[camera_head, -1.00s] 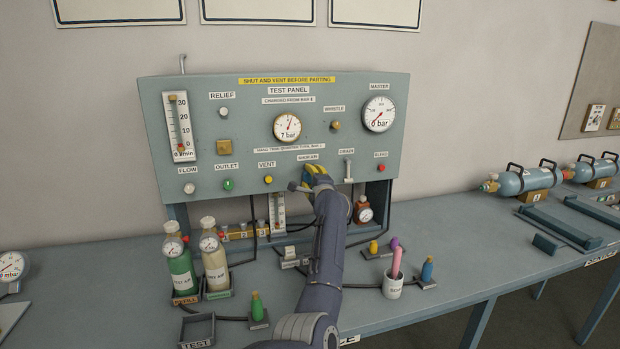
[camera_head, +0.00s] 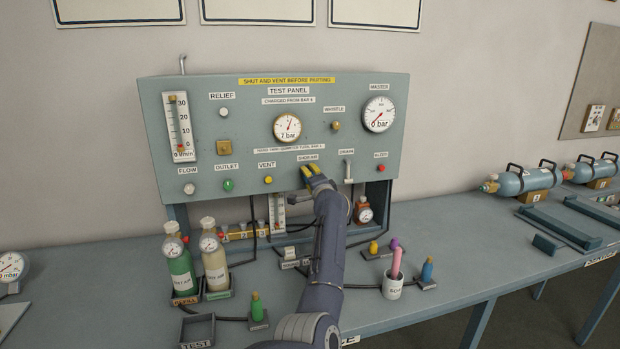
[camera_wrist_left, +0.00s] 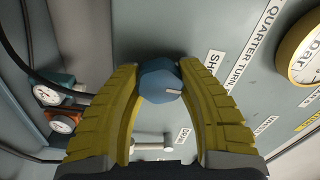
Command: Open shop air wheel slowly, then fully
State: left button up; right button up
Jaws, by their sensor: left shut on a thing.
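The shop air wheel is a blue faceted knob (camera_wrist_left: 158,86) with a short white mark, seen in the left wrist view. My left gripper (camera_wrist_left: 159,72) has its two yellow fingers on either side of the wheel and is shut on it. In the head view my left gripper (camera_head: 311,171) is at the lower middle of the grey test panel (camera_head: 240,130), under the shop air label (camera_head: 307,157). The wheel is hidden there by the fingers. My right gripper is not in view.
The vent knob (camera_head: 268,180) is left of my gripper, and the drain lever (camera_head: 348,172) and red bleed knob (camera_head: 381,168) are right. The panel gauge (camera_head: 288,127) and master gauge (camera_head: 379,114) are above. Bottles (camera_head: 181,265) and a cup (camera_head: 393,286) stand on the bench.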

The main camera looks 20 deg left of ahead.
pick_arm(q)
jog(key=shift+w+d, duration=0.1)
jog(key=shift+d, duration=0.2)
jog(key=o, duration=1.1)
jog(key=shift+d, duration=0.15)
jog(key=shift+o, duration=0.9)
jog(key=shift+a, duration=0.2)
jog(key=shift+a, duration=0.1)
